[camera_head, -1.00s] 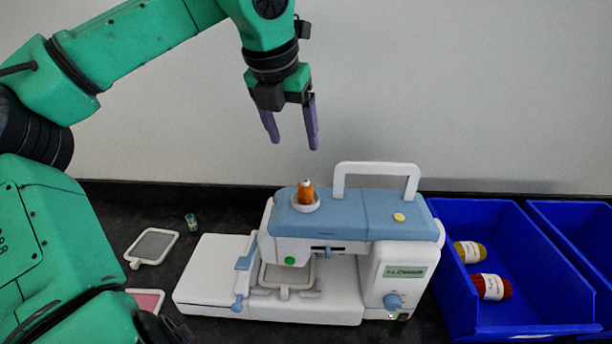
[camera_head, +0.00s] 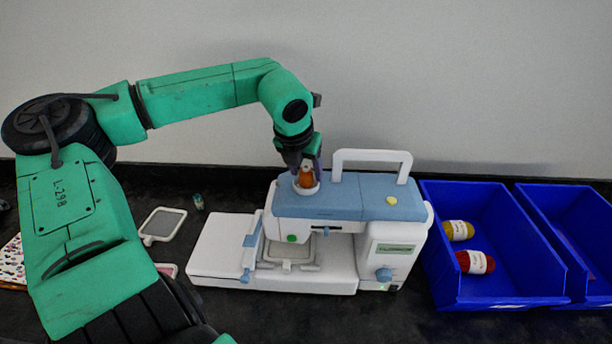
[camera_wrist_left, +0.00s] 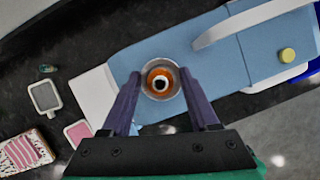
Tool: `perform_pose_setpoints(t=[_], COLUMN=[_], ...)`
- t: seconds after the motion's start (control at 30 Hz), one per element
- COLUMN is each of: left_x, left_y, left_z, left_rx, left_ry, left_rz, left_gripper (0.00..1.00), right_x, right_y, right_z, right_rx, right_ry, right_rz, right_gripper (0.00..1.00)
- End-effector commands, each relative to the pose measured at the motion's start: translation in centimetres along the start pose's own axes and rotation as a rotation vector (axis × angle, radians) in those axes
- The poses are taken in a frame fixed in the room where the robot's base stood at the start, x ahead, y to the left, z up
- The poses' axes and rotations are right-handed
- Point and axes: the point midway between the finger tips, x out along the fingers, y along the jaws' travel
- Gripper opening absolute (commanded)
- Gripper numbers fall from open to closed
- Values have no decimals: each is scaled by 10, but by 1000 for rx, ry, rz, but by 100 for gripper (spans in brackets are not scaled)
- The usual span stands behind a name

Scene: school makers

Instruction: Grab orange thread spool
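The orange thread spool (camera_head: 306,179) stands upright in a round white holder on top of the blue and white sewing machine (camera_head: 340,198). In the left wrist view the spool (camera_wrist_left: 160,82) is seen from above, centred between the two purple fingers. My left gripper (camera_head: 307,170) has come down around the upper part of the spool. In the left wrist view the fingers of the left gripper (camera_wrist_left: 161,100) are apart, with gaps on both sides of the spool. My right gripper is not seen.
A white carrying handle (camera_head: 372,156) rises from the machine right of the spool. Blue bins (camera_head: 520,285) stand at the right, one with a yellow yarn roll (camera_head: 458,230) and a red one (camera_head: 475,262). A small hoop (camera_head: 163,224) and a small spool (camera_head: 198,201) lie left.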

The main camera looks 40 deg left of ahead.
Motion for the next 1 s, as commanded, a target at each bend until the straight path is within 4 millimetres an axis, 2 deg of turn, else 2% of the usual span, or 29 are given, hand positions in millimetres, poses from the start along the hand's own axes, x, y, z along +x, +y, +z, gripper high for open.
perform_pose_setpoints(t=[0.03, 0.13, 0.43, 0.57, 0.67, 0.77, 1.0], left_x=[0, 0, -2, -10, -25, -51, -137], left_y=[0, 0, 0, 0, 0, 0, -1], left_z=[0, 0, 1, 5, 11, 22, 57], left_rx=[0, 0, 0, -2, -1, -2, 0], left_ry=[0, 0, -1, -4, -6, -8, -7], left_rz=[0, 0, 1, 2, 3, 4, 4], left_gripper=[37, 0, 0, 0, 0, 0, 0], right_x=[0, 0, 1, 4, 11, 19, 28], right_y=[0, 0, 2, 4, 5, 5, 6], right_z=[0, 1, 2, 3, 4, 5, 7], right_rx=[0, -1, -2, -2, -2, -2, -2], right_ry=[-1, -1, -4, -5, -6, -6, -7], right_rz=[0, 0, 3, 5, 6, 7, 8], right_gripper=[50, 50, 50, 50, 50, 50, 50])
